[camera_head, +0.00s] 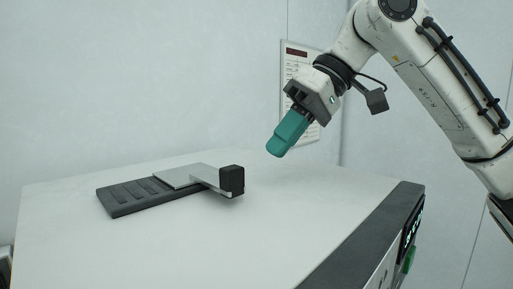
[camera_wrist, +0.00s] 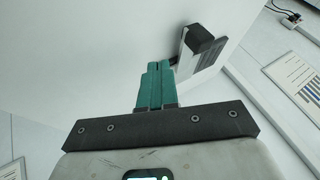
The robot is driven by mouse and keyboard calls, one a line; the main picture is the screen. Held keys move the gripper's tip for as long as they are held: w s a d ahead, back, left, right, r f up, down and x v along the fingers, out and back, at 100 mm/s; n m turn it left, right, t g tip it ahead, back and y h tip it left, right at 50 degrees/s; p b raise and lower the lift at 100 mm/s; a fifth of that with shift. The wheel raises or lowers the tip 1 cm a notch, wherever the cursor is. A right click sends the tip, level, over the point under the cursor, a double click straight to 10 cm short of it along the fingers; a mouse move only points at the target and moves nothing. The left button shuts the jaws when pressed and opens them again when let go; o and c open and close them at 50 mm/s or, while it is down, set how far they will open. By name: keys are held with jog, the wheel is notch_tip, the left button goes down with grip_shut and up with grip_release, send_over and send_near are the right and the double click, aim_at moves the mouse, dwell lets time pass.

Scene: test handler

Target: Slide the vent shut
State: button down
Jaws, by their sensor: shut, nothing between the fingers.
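The vent is a dark slotted plate (camera_head: 128,196) lying on the white top of the machine. A light grey slide plate (camera_head: 188,174) covers its far right part and leaves several slots bare at the left. A black block knob (camera_head: 232,180) stands at the right end of the slide plate. My gripper (camera_head: 276,152), with teal fingers, is shut and empty in the air above and to the right of the knob, apart from it. In the wrist view the gripper (camera_wrist: 157,66) is shut, and the black knob (camera_wrist: 203,40) shows beyond and right of the fingertips.
The white machine top (camera_head: 230,240) is clear around the vent. A dark front edge (camera_head: 365,240) with a lit panel and green part runs along the right. A wall chart (camera_head: 296,62) hangs behind my gripper.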

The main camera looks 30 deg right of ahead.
jog(key=shift+s+a+f+p, duration=0.15)
jog(key=shift+a+f+p, duration=0.1)
jog(key=shift+a, duration=0.55)
jog(key=shift+s+a+f+p, duration=0.1)
jog(key=shift+a+f+p, duration=0.2)
jog(key=shift+a, duration=0.55)
jog(key=shift+s+a+f+p, duration=0.15)
jog(key=shift+a+f+p, duration=0.1)
jog(key=shift+a, duration=0.55)
